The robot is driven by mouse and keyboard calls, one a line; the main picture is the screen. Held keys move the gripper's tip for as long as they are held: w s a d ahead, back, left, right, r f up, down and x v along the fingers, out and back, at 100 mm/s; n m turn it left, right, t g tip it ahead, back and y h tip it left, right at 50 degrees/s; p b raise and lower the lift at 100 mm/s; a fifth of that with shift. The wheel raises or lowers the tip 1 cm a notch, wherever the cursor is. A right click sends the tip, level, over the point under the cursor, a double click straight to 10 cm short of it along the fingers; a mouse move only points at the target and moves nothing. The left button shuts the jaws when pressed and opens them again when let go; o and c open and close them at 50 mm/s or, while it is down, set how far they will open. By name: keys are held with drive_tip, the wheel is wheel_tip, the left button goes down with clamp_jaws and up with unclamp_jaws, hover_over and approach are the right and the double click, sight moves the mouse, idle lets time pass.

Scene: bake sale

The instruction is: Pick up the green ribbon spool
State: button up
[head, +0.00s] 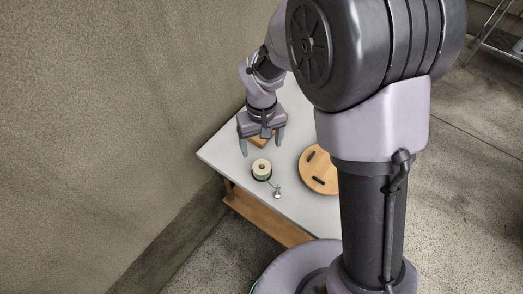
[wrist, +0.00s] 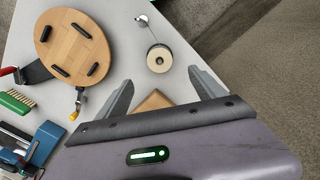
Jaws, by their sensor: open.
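The green ribbon spool (head: 262,170) stands on the pale table, with a light wooden-coloured top and a dark green band showing at its side. In the wrist view the spool (wrist: 159,59) appears from above as a pale disc with a dark centre hole, ahead of the fingertips and roughly midway between them. My gripper (head: 262,150) is open and empty above the table, behind the spool in the head view. Its two fingers also show in the wrist view (wrist: 161,84), apart from the spool.
A small metal item (head: 277,192) lies close beside the spool. A round wooden board (wrist: 72,46) with dark pegs, a green brush (wrist: 16,102) and blue tools (wrist: 42,146) are at left. A wooden block (wrist: 154,101) sits between my fingers. A wall (head: 110,110) stands left of the table.

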sight(262, 165)
wheel_tip(262, 165, down, 7)
drive_tip(key=shift+f+b, duration=0.1)
drive_tip(key=shift+b, duration=1)
wheel_tip(262, 165, down, 6)
drive_tip(key=b, duration=0.3)
drive_tip(key=shift+r, duration=0.2)
drive_tip(key=shift+c, duration=1.1)
drive_tip(key=c, duration=1.2)
drive_tip(key=shift+r, duration=0.1)
drive_tip(key=shift+c, duration=0.2)
